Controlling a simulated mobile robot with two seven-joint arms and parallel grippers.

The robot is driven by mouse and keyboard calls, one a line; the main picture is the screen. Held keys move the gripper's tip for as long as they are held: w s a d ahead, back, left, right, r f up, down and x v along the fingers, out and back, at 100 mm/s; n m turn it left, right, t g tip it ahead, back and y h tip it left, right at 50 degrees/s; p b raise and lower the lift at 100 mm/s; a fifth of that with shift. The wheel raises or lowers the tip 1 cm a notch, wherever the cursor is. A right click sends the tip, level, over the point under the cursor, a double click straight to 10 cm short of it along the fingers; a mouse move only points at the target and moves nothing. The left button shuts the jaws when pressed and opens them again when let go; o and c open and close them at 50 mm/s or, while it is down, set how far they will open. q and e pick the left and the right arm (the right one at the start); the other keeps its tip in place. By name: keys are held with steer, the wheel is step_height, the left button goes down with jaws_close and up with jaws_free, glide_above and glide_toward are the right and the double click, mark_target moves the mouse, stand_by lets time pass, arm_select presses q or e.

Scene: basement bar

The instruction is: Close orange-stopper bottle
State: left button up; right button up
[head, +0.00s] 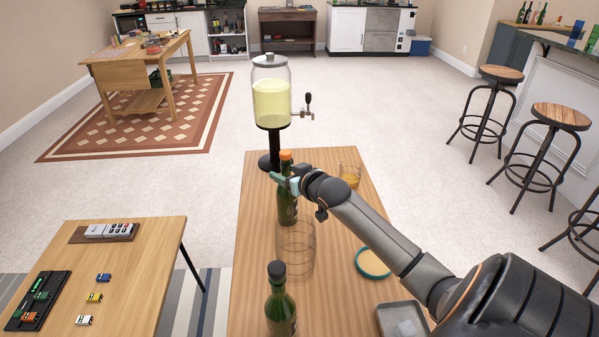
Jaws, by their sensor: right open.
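The green bottle (287,208) with the orange stopper (286,156) stands upright on the long wooden table, in front of the drink dispenser. The stopper is at the top of the neck; I cannot tell how tightly it sits. My right gripper (284,181) reaches in from the right, open, with its fingers at the bottle's neck just below the stopper. The gripper hides part of the neck, and I cannot tell whether the fingers touch it. My left gripper is not in view.
A clear glass (295,250) and a dark-capped green bottle (280,305) stand nearer on the table (258,225). The dispenser (271,100) stands behind. A glass with amber drink (349,174), a round coaster (373,263) and a grey tray (402,321) are to the right.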

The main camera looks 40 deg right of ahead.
steer(key=v, duration=0.9)
stand_by(0.3)
